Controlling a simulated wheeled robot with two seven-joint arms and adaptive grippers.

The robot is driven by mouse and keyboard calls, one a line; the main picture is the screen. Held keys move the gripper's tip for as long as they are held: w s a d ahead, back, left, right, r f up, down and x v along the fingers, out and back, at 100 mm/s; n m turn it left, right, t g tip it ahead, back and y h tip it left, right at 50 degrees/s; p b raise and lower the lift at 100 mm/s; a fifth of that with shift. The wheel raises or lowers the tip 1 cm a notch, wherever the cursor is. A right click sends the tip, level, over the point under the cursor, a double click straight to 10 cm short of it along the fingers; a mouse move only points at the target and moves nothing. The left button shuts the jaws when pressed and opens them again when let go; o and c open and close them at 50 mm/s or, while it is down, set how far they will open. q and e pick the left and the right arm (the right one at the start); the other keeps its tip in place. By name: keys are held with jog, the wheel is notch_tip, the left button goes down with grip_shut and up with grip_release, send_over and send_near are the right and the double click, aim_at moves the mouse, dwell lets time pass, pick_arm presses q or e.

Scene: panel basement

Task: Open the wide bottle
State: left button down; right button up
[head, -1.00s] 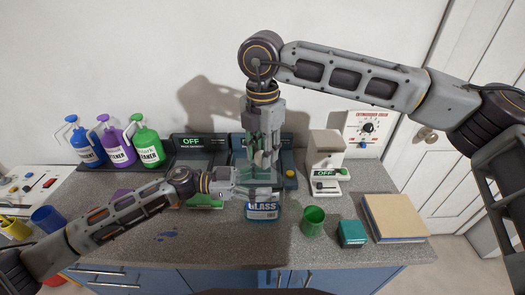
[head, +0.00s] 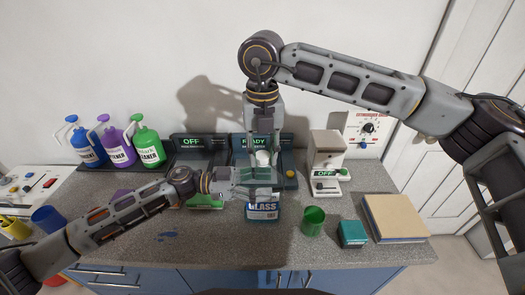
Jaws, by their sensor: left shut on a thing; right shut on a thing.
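The wide bottle (head: 262,211) stands on the counter at the middle, with a blue label reading "GLASS". Its upper body is largely hidden by my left gripper (head: 250,183), which comes in from the left and is shut on the bottle. A white cap (head: 262,158) shows above it. My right gripper (head: 262,150) points down from above and is shut on the cap. I cannot tell whether the cap is still seated on the bottle, because the grippers hide the neck.
A station with a "READY" display (head: 250,143) stands close behind the bottle. An "OFF" station (head: 191,141) is to its left, a white dispenser (head: 325,150) to its right. A green cup (head: 313,221), teal box (head: 353,233) and board (head: 395,217) stand at right. Handled bottles (head: 147,145) are at left.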

jog(key=n, duration=0.4)
jog(key=shift+n, duration=0.4)
jog(key=n, duration=0.4)
jog(key=shift+n, duration=0.4)
jog(key=n, duration=0.4)
jog(key=shift+r+n, duration=0.1)
jog(key=shift+n, duration=0.3)
jog(key=n, duration=0.5)
jog(key=shift+n, duration=0.3)
jog(key=n, duration=0.4)
jog(key=shift+n, duration=0.4)
jog(key=n, duration=0.4)
jog(key=shift+n, duration=0.3)
jog(key=n, duration=0.4)
jog(key=shift+n, duration=0.4)
jog(key=n, duration=0.5)
